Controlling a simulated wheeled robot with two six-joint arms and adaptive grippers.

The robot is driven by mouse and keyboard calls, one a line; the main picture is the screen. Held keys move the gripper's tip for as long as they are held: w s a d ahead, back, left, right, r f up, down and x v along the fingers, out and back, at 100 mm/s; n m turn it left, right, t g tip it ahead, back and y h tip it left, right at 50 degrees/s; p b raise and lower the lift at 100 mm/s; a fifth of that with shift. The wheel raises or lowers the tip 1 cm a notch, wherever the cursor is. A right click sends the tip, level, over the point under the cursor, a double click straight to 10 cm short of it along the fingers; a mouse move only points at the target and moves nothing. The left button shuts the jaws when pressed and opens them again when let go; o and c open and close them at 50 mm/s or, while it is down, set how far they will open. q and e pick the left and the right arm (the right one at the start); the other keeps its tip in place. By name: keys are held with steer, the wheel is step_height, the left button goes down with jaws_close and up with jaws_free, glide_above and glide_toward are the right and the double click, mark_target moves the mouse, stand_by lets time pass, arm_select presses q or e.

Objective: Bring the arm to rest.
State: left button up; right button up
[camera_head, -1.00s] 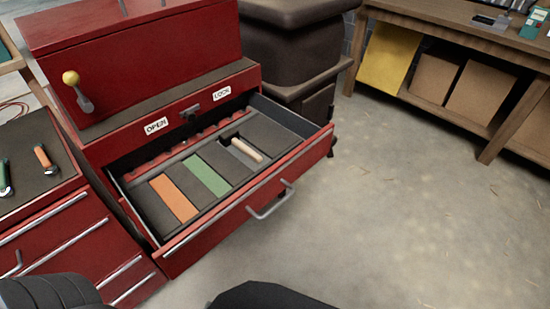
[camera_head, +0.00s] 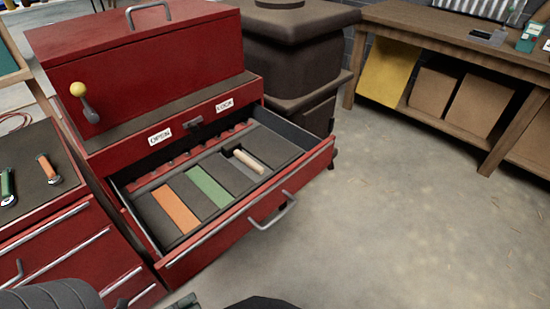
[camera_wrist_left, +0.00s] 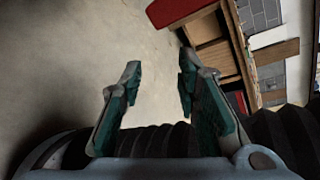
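My left gripper (camera_wrist_left: 157,80) shows in the left wrist view with its two teal-and-grey fingers spread apart. Nothing is between them, only concrete floor beyond. In the head view, a small part of it (camera_head: 185,301) shows at the bottom edge, in front of the open drawer (camera_head: 250,212). My right gripper is not in view.
A lower red cabinet (camera_head: 75,240) at left carries a green-handled tool (camera_head: 7,187) and an orange-handled tool (camera_head: 48,168). A dark stove (camera_head: 295,55) stands behind the drawer. A wooden workbench (camera_head: 450,30) is at the back right. The floor (camera_head: 400,230) at right is clear.

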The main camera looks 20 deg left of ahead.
arm_select(q)
steer(key=s+a+f+n+g+y, duration=0.1)
steer(key=a+f+n+g+y, duration=0.25)
steer(key=a+f+n, duration=0.5)
steer(key=a+f+n+g+y, duration=0.2)
steer(key=a+f+n+y, duration=0.35)
steer(key=a, duration=0.55)
steer(key=s+a+f+n+g+y, duration=0.3)
steer(key=s+a+f+n+g, duration=0.25)
steer(key=s+a+n, duration=0.4)
steer(key=s+d+f+n+h+p, duration=0.1)
steer(key=d+f+n+h, duration=0.1)
steer(key=d, duration=1.4)
steer(key=s+d+f+n+g+h+p, duration=0.1)
steer(key=d+f, duration=0.4)
steer(key=d, duration=1.2)
steer(key=shift+f+n+h+p, duration=0.3)
steer(key=shift+n+h+p, duration=0.2)
steer(key=shift+n+h, duration=0.55)
steer(key=shift+d, duration=0.1)
steer(key=shift+s, duration=0.1)
